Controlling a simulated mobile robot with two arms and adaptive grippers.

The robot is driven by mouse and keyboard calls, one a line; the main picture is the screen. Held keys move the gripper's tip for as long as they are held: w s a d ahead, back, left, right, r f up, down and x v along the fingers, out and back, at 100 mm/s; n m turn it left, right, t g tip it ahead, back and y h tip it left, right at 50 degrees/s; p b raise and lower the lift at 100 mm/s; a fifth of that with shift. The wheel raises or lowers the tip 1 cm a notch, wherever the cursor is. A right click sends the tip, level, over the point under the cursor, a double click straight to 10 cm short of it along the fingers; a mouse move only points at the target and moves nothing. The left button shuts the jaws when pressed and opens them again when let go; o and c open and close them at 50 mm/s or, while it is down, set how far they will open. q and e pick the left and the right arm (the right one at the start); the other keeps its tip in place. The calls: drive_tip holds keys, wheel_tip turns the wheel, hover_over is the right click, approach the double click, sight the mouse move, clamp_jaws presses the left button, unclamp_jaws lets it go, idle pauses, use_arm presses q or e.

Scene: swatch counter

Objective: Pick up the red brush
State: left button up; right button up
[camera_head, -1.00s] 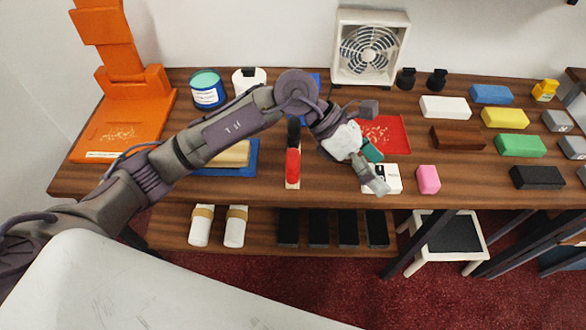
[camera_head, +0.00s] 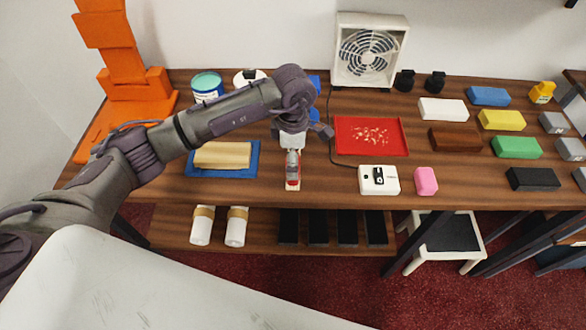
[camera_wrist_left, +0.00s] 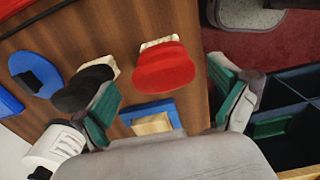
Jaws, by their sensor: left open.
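The red brush (camera_head: 293,184) lies near the front edge of the wooden counter, mostly covered by my left gripper in the head view. In the left wrist view the red brush (camera_wrist_left: 163,70) shows a rounded red body with pale bristles at one edge. My left gripper (camera_head: 292,158) is over it, pointing down. In the wrist view my left gripper (camera_wrist_left: 170,105) is open, its teal-padded fingers wide apart with the red brush beyond them, between their lines. I see no contact. A black brush (camera_wrist_left: 84,90) lies beside it, near one finger. My right gripper is not in view.
A blue tray (camera_head: 198,171) with a tan block is left of the gripper. A red tray (camera_head: 345,149), white device (camera_head: 370,185) and pink block (camera_head: 426,181) are to the right. A fan (camera_head: 370,50) stands behind. Several coloured blocks fill the far right.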

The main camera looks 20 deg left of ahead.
use_arm(q)
drive_tip(key=shift+f+p, duration=0.3)
drive_tip(key=f, duration=0.2)
drive_tip(key=f+p, duration=0.1)
drive_tip(key=shift+s+d+f+p, duration=0.1)
drive_tip(key=shift+s+f+p, duration=0.1)
drive_tip(key=shift+f+p, duration=0.15)
drive_tip(key=shift+f, duration=0.5)
drive_tip(key=c, duration=1.1)
